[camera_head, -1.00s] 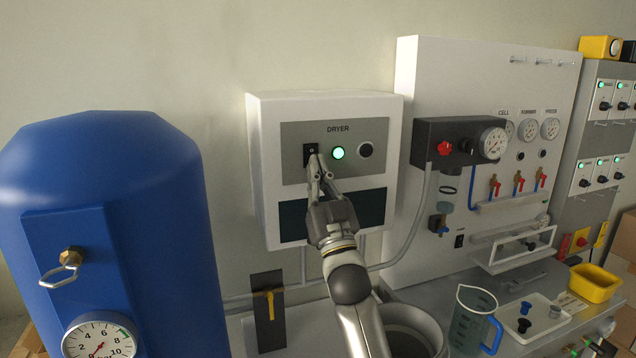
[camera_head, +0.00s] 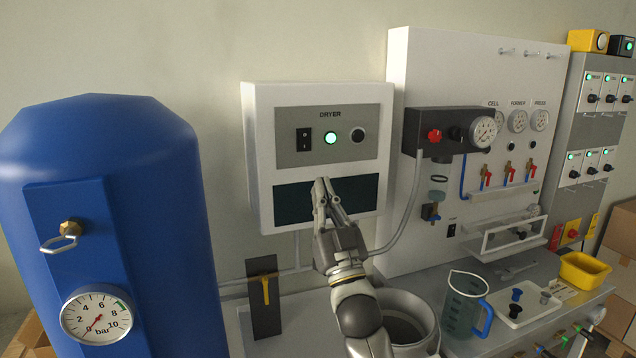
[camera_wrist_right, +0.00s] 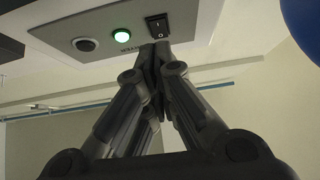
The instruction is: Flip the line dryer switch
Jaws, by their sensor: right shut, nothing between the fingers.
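The white dryer box (camera_head: 258,165) hangs on the wall, with a grey panel marked DRYER. The black rocker switch (camera_head: 304,139) sits at the panel's left; its I and O marks show. A green lamp (camera_head: 331,139) next to it is lit, and a dark round knob (camera_head: 357,136) is at its right. My right gripper (camera_head: 322,184) is shut and empty, in front of the dark lower window (camera_head: 291,203), below the switch. In the right wrist view the switch (camera_wrist_right: 158,26) shows just beyond the closed fingertips (camera_wrist_right: 155,48). My left gripper is not in view.
A blue tank (camera_head: 170,220) with a gauge stands at the left. A white board (camera_head: 400,230) with a dark regulator block (camera_head: 440,120) stands right of the dryer. A grey pot (camera_head: 425,330) and a measuring jug (camera_head: 466,306) stand on the bench below.

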